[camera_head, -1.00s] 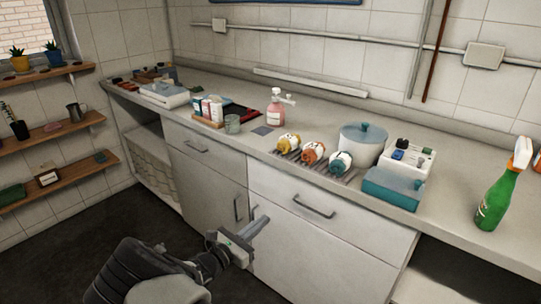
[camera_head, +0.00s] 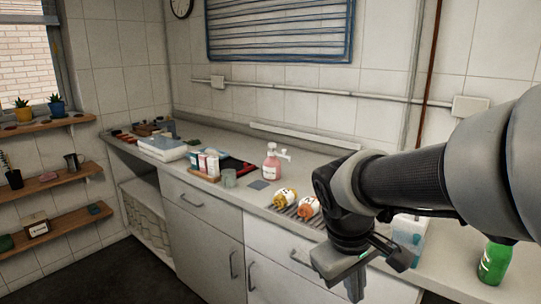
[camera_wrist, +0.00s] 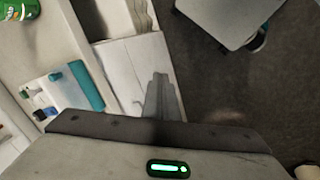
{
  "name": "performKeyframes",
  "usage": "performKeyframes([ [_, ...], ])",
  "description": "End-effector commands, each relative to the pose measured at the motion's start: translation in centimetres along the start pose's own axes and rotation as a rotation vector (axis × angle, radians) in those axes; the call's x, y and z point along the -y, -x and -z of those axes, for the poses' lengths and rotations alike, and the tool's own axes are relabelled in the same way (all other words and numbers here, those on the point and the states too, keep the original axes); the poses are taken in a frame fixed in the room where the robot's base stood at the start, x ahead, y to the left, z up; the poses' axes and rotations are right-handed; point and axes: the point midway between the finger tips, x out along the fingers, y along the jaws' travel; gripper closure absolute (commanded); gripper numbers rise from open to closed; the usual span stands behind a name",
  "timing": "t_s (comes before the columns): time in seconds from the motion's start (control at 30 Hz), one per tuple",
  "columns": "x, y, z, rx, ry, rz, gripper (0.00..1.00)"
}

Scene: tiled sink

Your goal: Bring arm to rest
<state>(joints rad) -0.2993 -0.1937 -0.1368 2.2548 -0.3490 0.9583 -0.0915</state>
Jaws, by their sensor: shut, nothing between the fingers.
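My arm reaches in from the right of the head view, large and close to the camera. My gripper (camera_head: 355,288) hangs at its end, pointing down, in front of the right-hand drawer front (camera_head: 292,247). In the wrist view the gripper's fingers (camera_wrist: 162,95) are together and hold nothing. The arm hides the pot and part of the right side of the counter in the head view.
The counter (camera_head: 232,150) runs along the tiled wall. Dark floor (camera_wrist: 225,85) is open below.

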Motion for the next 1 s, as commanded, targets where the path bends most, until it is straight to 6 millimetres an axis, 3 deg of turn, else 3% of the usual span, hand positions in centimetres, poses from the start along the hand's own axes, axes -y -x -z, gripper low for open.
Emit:
performKeyframes([
  [0.03, 0.1, 1.4, -1.3, -0.052, -0.077, 0.026, 1.00],
  [0.2, 1.2, 4.1, -3.8, -0.176, -0.258, 0.092, 1.00],
  [0.53, 3.1, 7.0, -6.7, -0.351, -0.491, 0.151, 1.00],
  [0.6, 2.5, 9.3, -6.5, -0.352, -0.497, 0.156, 1.00],
  [0.87, 0.9, 14.8, -6.1, -0.349, -0.492, 0.155, 1.00],
  [1.0, -0.4, 19.0, -5.7, -0.349, -0.491, 0.155, 1.00],
])
